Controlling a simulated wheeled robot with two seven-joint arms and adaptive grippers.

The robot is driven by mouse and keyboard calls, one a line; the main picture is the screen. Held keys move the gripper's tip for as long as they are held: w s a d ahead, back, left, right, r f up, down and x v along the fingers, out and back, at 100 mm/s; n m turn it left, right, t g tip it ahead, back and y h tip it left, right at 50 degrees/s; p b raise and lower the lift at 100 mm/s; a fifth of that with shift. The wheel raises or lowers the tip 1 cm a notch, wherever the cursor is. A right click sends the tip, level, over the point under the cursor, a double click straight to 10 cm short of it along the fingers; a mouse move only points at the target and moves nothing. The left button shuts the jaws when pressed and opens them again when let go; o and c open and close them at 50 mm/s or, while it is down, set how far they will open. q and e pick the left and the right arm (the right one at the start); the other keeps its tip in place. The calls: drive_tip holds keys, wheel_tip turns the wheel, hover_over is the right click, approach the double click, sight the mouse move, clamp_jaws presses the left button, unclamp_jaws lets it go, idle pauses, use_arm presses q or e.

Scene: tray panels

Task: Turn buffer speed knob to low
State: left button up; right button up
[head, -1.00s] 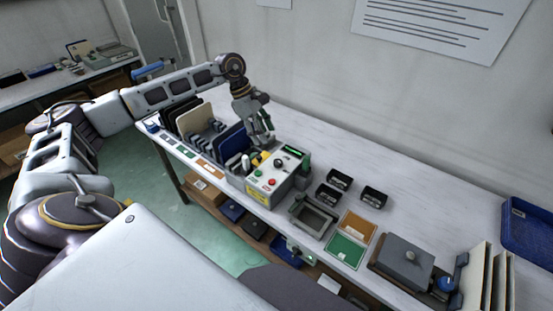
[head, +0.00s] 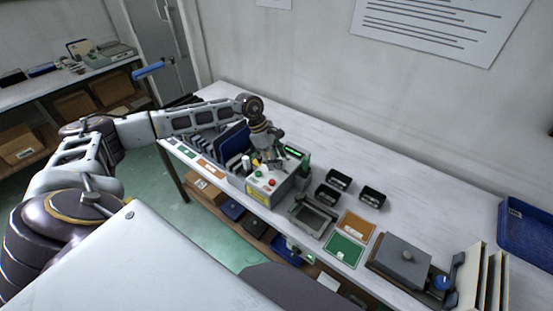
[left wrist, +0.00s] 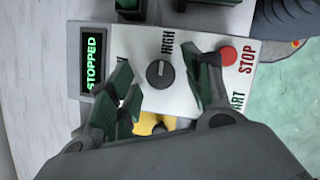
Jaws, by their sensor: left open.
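The buffer control box (head: 267,189) stands on the bench, with a lit green display and coloured buttons. In the left wrist view its dark round speed knob (left wrist: 160,74) lies on the pale panel, and a light mark on it seems to point up towards the word HIGH (left wrist: 167,43). My left gripper (left wrist: 161,88) is open over the panel, one finger on each side of the knob, apart from it as far as I can tell. It also shows above the box in the head view (head: 272,157). No LOW label is visible. My right gripper is out of view.
The display (left wrist: 94,65) reads STOPPED. A red stop button (left wrist: 229,56) is close to the right finger. A yellow part (left wrist: 150,122) shows below the knob. Black holders (head: 373,196) and a grey tray (head: 313,216) stand right of the box; the bench behind is clear.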

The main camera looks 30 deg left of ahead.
use_arm(q)
drive_tip(key=shift+d+f, duration=0.15)
drive_tip(key=shift+f, duration=0.15)
drive_tip(key=c, duration=1)
